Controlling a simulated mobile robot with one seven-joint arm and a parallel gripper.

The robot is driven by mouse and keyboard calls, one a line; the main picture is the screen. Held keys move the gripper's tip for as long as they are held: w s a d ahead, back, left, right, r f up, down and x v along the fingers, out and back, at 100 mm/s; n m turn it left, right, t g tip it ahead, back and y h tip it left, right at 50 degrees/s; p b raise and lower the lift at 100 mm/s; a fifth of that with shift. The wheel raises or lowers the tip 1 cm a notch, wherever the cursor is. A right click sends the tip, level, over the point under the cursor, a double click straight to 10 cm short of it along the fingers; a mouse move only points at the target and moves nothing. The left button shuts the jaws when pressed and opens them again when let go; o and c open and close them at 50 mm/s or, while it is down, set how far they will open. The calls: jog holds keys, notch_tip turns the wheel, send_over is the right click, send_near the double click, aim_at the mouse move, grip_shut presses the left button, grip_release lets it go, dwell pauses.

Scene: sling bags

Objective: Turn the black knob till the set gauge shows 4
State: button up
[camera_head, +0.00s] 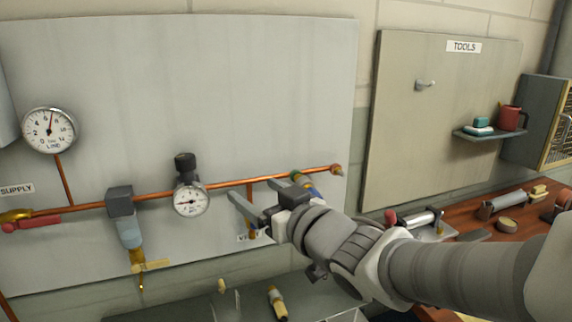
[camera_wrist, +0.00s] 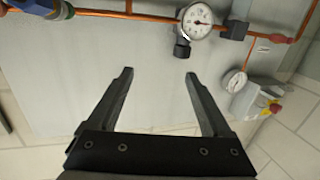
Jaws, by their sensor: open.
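The black knob (camera_head: 185,163) sits on top of a regulator on the copper pipe, upright on the wall panel. Just below it is a small round white gauge (camera_head: 191,201), whose figures are too small to read. In the wrist view the knob (camera_wrist: 182,49) hangs below the gauge (camera_wrist: 197,20), just beyond the right fingertip. My gripper (camera_head: 251,189) is open and empty, right of the knob and a little lower, not touching it. Both fingers show in the wrist view (camera_wrist: 158,75), with bare panel between them.
A larger line gauge (camera_head: 49,130) is at the left, its needle pointing nearly up. A filter (camera_head: 125,218) hangs from the copper pipe (camera_head: 155,196) left of the knob. A blue-handled valve (camera_head: 310,190) is behind my gripper. The panel above the knob is clear.

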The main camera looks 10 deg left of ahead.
aim_at(190, 164)
jog(key=w+a, duration=0.3)
jog(key=a, duration=0.2)
jog(key=w+a+y, duration=0.1)
jog(key=w+a, duration=0.2)
jog(key=a, duration=0.3)
jog(key=w+a+n+g+y, duration=0.1)
jog(key=w+a, duration=0.2)
jog(key=a, duration=0.2)
jog(key=shift+w+a+r, duration=0.1)
jog(key=shift+a+r, duration=0.05)
jog(key=shift+a, duration=0.2)
grip_shut()
